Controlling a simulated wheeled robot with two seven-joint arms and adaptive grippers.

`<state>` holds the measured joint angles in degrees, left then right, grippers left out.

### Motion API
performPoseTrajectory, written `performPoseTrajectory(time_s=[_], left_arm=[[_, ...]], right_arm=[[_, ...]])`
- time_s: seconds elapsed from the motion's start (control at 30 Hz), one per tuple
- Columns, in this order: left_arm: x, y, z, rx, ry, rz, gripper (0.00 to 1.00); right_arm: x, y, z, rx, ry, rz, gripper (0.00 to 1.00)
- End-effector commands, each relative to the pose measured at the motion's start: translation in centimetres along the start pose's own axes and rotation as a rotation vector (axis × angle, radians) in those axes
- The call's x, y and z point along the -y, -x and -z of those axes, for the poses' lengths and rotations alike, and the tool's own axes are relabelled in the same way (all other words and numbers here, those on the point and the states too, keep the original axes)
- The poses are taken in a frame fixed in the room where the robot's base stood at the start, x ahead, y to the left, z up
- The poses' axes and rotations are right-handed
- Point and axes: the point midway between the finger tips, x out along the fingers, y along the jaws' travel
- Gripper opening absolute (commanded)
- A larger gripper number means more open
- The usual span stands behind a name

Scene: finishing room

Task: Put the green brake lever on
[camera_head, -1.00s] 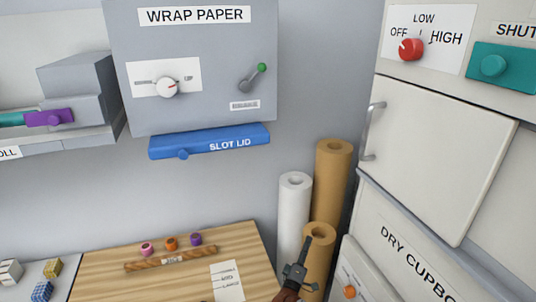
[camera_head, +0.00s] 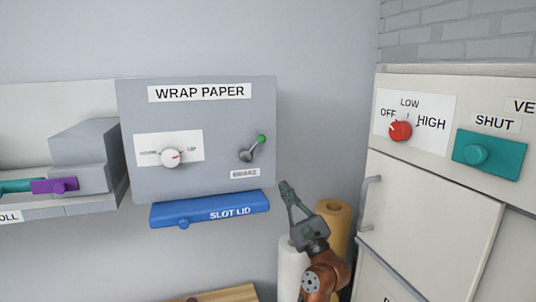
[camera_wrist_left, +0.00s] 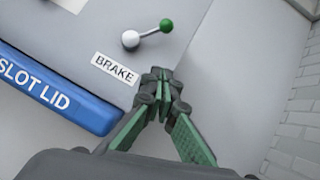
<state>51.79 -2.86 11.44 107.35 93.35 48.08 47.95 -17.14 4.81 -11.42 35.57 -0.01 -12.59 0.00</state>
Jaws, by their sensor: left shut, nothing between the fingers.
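The brake lever (camera_head: 252,149) is on the grey WRAP PAPER panel (camera_head: 225,95). Its green knob points up and to the right from its pivot, above a BRAKE label (camera_head: 244,174). In the left wrist view the lever (camera_wrist_left: 148,33) shows its green knob at the upper right of a pale round pivot. My left gripper (camera_head: 286,188) is shut and empty, below and right of the lever, apart from it. In the left wrist view its green-padded fingers (camera_wrist_left: 163,77) meet just right of the BRAKE label. My right gripper is not in view.
A blue SLOT LID bar (camera_head: 210,208) sits under the panel, and a white dial (camera_head: 171,157) is on it. Paper rolls (camera_head: 336,212) stand behind my left arm. A cupboard (camera_head: 420,225) with a handle, a red knob (camera_head: 400,131) and a teal SHUT slider (camera_head: 489,154) is at right.

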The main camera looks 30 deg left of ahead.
Motion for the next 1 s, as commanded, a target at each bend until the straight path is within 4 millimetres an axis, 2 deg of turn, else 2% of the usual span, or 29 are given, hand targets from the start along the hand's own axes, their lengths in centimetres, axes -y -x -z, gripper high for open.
performPoseTrajectory(time_s=[0.13, 0.27, 0.67, 0.7, 0.8, 1.0], left_arm=[[0.0, -0.6, -0.1, 0.002, -0.003, 0.000, 0.00], [0.0, -2.4, -0.3, 0.003, -0.004, -0.001, 0.00], [0.1, -10.4, -0.4, 0.004, -0.006, 0.000, 0.00], [0.1, -10.9, -0.9, 0.004, -0.004, 0.000, 0.00], [0.1, -11.9, -2.0, 0.004, -0.004, 0.001, 0.00], [0.1, -12.8, -2.8, 0.002, -0.004, 0.001, 0.00]], right_arm=[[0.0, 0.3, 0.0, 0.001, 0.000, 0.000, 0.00], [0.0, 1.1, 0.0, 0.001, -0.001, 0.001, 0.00], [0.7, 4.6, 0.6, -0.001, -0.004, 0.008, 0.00], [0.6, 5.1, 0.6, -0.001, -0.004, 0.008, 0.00], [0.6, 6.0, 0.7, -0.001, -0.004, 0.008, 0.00], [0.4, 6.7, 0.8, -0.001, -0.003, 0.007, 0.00]])
